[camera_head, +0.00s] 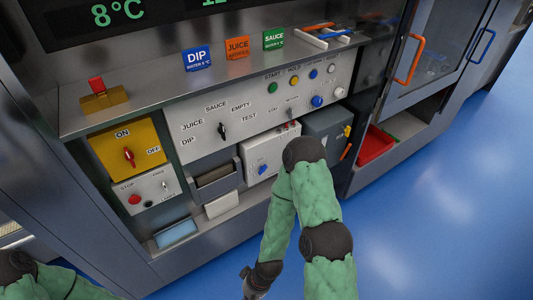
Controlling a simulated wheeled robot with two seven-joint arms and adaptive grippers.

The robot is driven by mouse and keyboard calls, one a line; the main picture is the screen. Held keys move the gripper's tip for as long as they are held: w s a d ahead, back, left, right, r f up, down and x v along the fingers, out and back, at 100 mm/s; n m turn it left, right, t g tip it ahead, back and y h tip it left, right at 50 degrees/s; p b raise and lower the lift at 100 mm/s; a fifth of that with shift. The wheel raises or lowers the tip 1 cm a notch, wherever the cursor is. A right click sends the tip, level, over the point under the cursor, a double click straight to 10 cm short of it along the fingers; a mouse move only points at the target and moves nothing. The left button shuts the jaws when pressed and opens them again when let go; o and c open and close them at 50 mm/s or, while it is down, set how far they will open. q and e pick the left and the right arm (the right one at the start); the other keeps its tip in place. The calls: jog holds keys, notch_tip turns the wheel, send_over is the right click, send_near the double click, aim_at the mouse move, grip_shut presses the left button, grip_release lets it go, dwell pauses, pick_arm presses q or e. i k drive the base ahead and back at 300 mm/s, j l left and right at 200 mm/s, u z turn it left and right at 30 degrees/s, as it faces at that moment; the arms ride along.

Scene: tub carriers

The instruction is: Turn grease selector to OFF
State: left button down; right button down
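No label reading grease is legible, so I cannot tell for sure which control is the grease selector. A blue knob (263,169) sits on a small white box (258,150) below the main panel; its markings are too small to read. A red rotary handle (129,157) on a yellow plate (106,148) has ON above and OFF to its right; it stands nearly upright, towards ON. My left gripper is out of view.
The main panel (190,148) also carries several buttons and a blue knob (317,101). A STOP button (134,199) is on the lower left panel. A grey box (326,128) and a red bin (375,146) stand right. Blue floor (440,210) is clear at right.

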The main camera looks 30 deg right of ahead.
aim_at(262, 169)
jog(key=i+l, duration=0.6)
jog(key=i, duration=0.25)
